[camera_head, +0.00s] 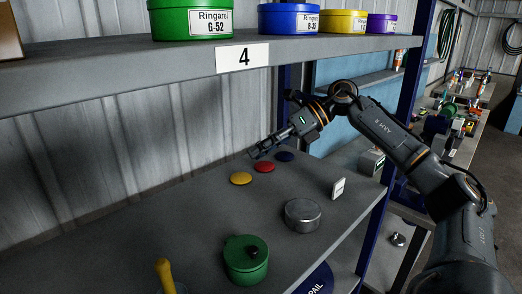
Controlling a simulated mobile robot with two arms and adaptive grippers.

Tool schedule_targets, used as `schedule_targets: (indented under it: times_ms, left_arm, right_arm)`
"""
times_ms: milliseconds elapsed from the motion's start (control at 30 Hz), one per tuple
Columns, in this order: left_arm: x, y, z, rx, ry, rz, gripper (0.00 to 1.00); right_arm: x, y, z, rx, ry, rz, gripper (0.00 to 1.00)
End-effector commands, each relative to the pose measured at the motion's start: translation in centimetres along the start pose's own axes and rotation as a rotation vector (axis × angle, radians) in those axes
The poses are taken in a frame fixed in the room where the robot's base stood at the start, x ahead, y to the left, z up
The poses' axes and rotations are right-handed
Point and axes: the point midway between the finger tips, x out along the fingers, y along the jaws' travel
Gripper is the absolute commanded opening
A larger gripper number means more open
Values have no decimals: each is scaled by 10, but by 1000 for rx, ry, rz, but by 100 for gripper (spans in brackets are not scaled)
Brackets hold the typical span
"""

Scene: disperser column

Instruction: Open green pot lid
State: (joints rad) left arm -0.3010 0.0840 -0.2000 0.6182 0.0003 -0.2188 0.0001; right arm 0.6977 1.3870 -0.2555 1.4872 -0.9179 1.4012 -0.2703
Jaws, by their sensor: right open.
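A green pot (246,270) stands upright at the front of the lower shelf, near the bottom middle of the head view. A green lid (240,243) with a dark round knob (253,252) sits on top of it. My right arm comes in from the right. My right gripper (261,151) is open over the back of the shelf, beyond the pot and apart from it, with nothing seen between its fingers. My left gripper is out of view.
Yellow (241,178), red (264,167) and dark blue (285,156) discs lie near my right gripper. A round metal tin (302,215), a white card (338,188) and a yellow handle (165,276) stand around the pot. An upper shelf (130,68) holding coloured tubs hangs above.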

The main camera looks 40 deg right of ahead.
Motion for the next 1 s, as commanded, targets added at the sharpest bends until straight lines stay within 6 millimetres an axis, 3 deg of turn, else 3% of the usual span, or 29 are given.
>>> schedule_targets:
  times_ms: [533, 700, 1000]
  left_arm:
    - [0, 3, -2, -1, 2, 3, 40]
    - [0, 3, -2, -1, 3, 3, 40]
    - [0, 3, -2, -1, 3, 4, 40]
  right_arm:
    - [-101, 0, 2, -3, -6, 0, 42]
    - [-114, 0, 1, -2, -2, 1, 42]
    - [-116, 0, 0, 0, 0, 0, 42]
